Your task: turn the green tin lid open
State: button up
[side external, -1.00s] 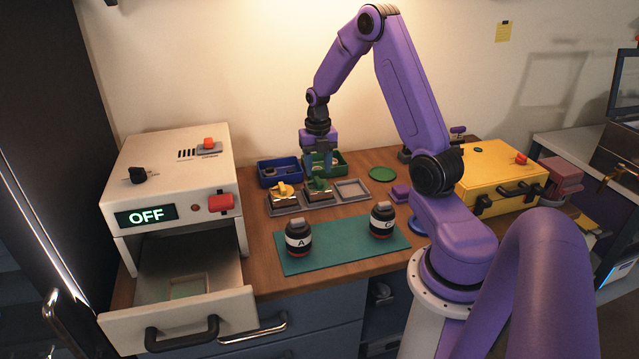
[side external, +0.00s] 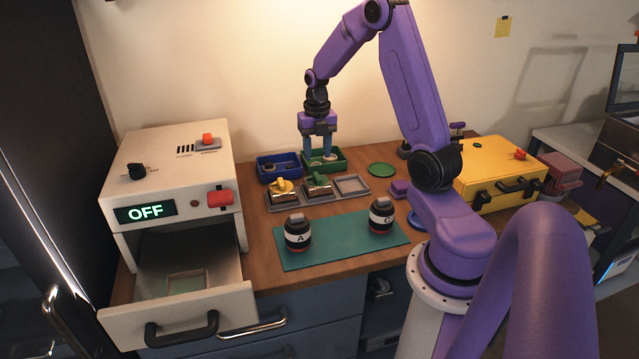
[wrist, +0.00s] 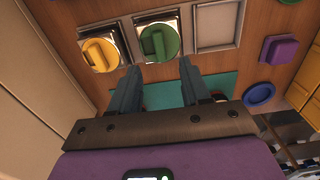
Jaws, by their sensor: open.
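The green tin lid (side external: 318,180) is round with a raised bar handle. It sits on a square tin in the middle slot of a grey tray (side external: 331,200). In the wrist view the green lid (wrist: 159,41) is just beyond the fingertips, its bar running roughly up and down the picture. My gripper (side external: 318,155) is open and empty, fingers pointing down and spread apart, above and apart from the lid. In the wrist view my gripper (wrist: 158,77) has nothing between its fingers. Whether the lid sits loose or tight cannot be told.
A yellow-lidded tin (side external: 283,188) stands left of the green one; the right slot is empty. Blue (side external: 279,168) and green (side external: 340,162) bins stand behind. Jars A (side external: 297,233) and C (side external: 381,216) stand on the teal mat (side external: 340,237). An open drawer (side external: 185,290) is at left.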

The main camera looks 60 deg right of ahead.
notch_tip(320, 180, up, 5)
jog(key=shift+r, duration=0.1)
dwell(0.5)
jog(key=shift+a, duration=0.1)
jog(key=s+a+r+m, duration=0.1)
jog(key=s+a+m, duration=0.2)
jog(key=a, duration=0.8)
jog(key=s+a+r+m, duration=0.2)
jog(key=s+a+m, duration=0.1)
jog(key=a, duration=0.7)
jog(key=s+a+m, duration=0.4)
jog(key=s, duration=0.5)
jog(key=s+a+m, duration=0.4)
jog(key=s+a, duration=0.1)
jog(key=s, duration=0.5)
jog(key=shift+f, duration=0.25)
jog(key=shift+a, duration=0.1)
jog(key=shift+c, duration=0.4)
